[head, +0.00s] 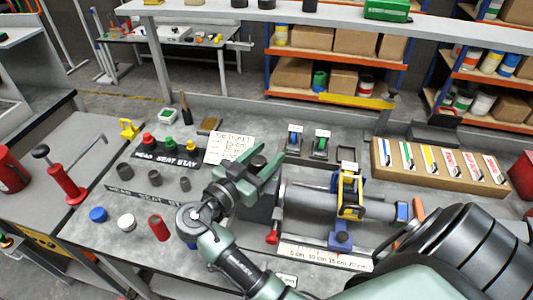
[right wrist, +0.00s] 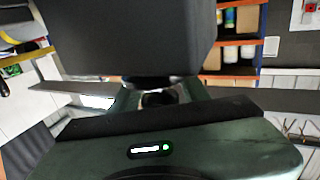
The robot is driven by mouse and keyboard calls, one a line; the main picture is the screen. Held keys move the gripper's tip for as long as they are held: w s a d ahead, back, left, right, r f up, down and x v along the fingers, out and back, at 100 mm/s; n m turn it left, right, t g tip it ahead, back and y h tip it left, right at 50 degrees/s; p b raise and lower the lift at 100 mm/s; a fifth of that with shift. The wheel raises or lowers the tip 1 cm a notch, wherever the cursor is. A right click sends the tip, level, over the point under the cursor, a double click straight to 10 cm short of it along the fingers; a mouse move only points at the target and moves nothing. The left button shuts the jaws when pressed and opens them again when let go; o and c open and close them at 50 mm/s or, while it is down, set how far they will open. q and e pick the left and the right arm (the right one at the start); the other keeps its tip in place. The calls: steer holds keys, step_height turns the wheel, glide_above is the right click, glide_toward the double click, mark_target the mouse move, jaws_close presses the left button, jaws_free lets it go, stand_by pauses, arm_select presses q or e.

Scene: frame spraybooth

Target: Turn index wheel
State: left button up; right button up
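My right gripper (head: 262,168) has its green fingers at the left end of a dark box-shaped housing on the bench fixture. A small dark round knob (head: 258,161), which looks like the index wheel, shows between the fingers. In the right wrist view the knob (right wrist: 158,98) sits below the dark housing (right wrist: 135,38), with a finger on each side and gaps beside it. The fingers look apart, not closed on it. The wheel is partly hidden by the gripper. A grey cylinder (head: 309,198) extends right from the housing. My left gripper is out of view.
A yellow-and-blue clamp (head: 350,195) straddles the cylinder. A cardboard rack of colored cards (head: 440,162) lies right. An overhead shelf (head: 340,22) crosses behind.

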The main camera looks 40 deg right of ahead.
jaws_close()
steer(key=shift+w+f+n+t+y+b, duration=0.15)
steer(key=shift+n+t+y+b, duration=0.35)
steer(key=shift+n+t+b, duration=0.45)
steer(key=n+t+y+b, duration=0.1)
steer(key=t, duration=0.1)
steer(key=n+t+b, duration=0.1)
steer(key=shift+w+a+t+y, duration=0.15)
steer(key=shift+w+t+y, duration=0.05)
steer(key=shift+t+y, duration=0.2)
steer(key=shift+w+a+n+t+y+b, duration=0.15)
steer(key=shift+n+t+y+b, duration=0.25)
steer(key=shift+n+t+y, duration=0.35)
steer(key=shift+w+a+r+n+t+y+b, duration=0.1)
steer(key=shift+r+n+t+y+b, duration=0.05)
steer(key=shift+n+t+y, duration=0.4)
steer(key=shift+w+a+r+n+t+y+b, duration=0.1)
steer(key=shift+n+t+y+b, duration=0.05)
steer(key=shift+n+t+y, duration=0.4)
steer(key=shift+o, duration=1.8)
jaws_free()
steer(key=shift+o, duration=0.4)
steer(key=shift+w+f, duration=0.1)
steer(key=shift+w, duration=0.05)
